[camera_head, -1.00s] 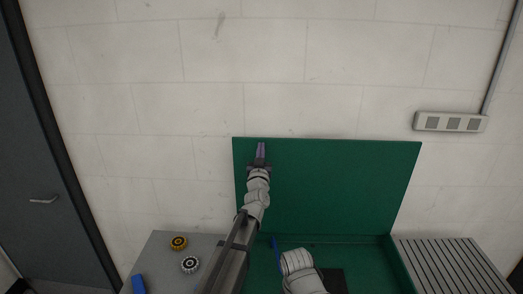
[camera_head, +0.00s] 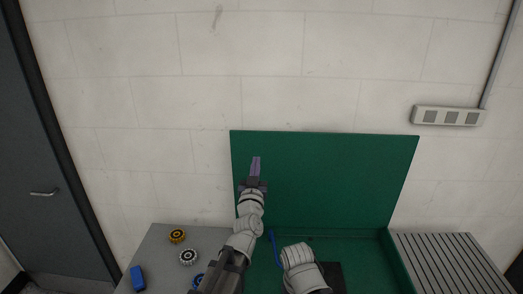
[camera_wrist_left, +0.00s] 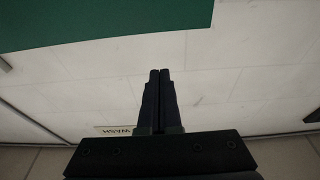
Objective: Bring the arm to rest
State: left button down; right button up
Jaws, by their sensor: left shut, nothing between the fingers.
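My left gripper (camera_head: 255,168) is raised in front of the green back panel (camera_head: 335,180) in the head view, pointing up and away. In the left wrist view its two dark fingers (camera_wrist_left: 159,75) lie together, with nothing between them. Wall tiles and a corner of the green panel fill the view behind them. My right arm shows only as a white link at the bottom middle of the head view; its gripper is out of view.
A grey surface (camera_head: 206,240) at the lower left bears a yellow cog-like part (camera_head: 177,236), a silver one (camera_head: 188,257) and a blue block (camera_head: 137,278). A blue curved piece (camera_head: 275,250) lies in the green tray. A ribbed grey panel (camera_head: 450,262) is at right.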

pick_arm(q)
jog(key=s+f+m+g+h, duration=0.2)
jog(key=s+f+g, duration=0.3)
jog(key=f, duration=0.5)
jog(key=s+f+m+g+h, duration=0.1)
jog(key=s+f+g, duration=0.2)
jog(key=f+g, duration=0.45)
jog(key=s+a+f+n+g+y, duration=0.1)
jog(key=s+a+f+g, duration=0.35)
jog(key=s, duration=0.35)
jog(key=s+a+f+n+g+y, duration=0.2)
jog(key=s+a+f+g, duration=0.15)
jog(key=s+f, duration=0.4)
jog(key=s+d+f+m+b, duration=0.4)
jog(key=s+d+f+b, duration=0.2)
jog(key=d, duration=0.5)
jog(key=b, duration=0.2)
jog(key=shift+s+f+g+y+b, duration=0.3)
jog(key=shift+s+g+y+b, duration=0.05)
jog(key=shift+s+y, duration=0.05)
